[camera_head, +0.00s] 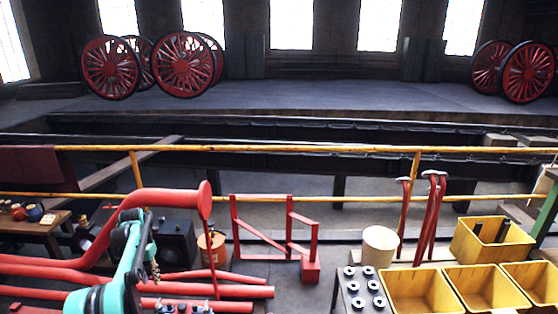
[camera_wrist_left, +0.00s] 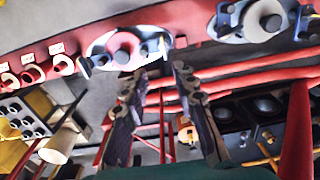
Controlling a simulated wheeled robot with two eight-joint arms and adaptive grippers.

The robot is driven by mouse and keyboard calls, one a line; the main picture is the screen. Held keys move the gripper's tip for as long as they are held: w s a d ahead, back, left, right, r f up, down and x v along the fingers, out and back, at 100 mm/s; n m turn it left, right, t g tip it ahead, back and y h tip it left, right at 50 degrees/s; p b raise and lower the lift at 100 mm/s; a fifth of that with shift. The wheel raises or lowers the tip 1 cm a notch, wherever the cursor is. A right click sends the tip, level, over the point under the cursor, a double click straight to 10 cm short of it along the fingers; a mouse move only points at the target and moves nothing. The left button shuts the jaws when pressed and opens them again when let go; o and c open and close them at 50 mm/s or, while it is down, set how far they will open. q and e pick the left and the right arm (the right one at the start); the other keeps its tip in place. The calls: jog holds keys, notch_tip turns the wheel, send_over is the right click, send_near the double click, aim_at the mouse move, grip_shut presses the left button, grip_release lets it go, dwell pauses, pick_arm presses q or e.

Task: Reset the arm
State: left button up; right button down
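My left arm is teal and black and comes in at the lower left of the head view. My left gripper (camera_head: 153,268) hangs from it, small and dark there, above the red pipes. In the left wrist view its two dark fingers (camera_wrist_left: 160,72) stand apart with a clear gap. I see nothing held between them. Beyond the fingertips is a red surface with a pale oval plate (camera_wrist_left: 125,47) bearing a round red and grey part and dark blue clamps. My right gripper is in neither view.
Red pipes (camera_head: 230,291) lie around the left arm. Yellow bins (camera_head: 480,288), a cream bucket (camera_head: 380,246) and a plate with several dark rings (camera_head: 347,297) stand at the right. A yellow railing (camera_head: 300,148) crosses behind. Red wheels (camera_head: 183,65) stand far back.

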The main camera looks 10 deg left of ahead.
pick_arm(q)
jog(key=s+d+r+t, duration=0.1)
jog(key=s+d+r, duration=0.2)
jog(key=d+r, duration=0.3)
jog(key=s+d+r+t+y, duration=0.1)
jog(key=s+d+r, duration=0.2)
jog(key=d+r, duration=0.35)
jog(key=s+d+r+t, duration=0.1)
jog(key=s+d+r, duration=0.2)
jog(key=d, duration=0.6)
jog(key=s+d+f+t, duration=0.2)
jog(key=s+d, duration=0.5)
jog(key=s, duration=0.2)
jog(key=s+d+f+m+t+h, duration=0.1)
jog(key=s+d+f+t, duration=0.1)
jog(key=s+d, duration=0.5)
jog(key=s, duration=0.3)
jog(key=shift+s+f, duration=0.15)
jog(key=shift+s, duration=0.15)
jog(key=shift+a, duration=0.1)
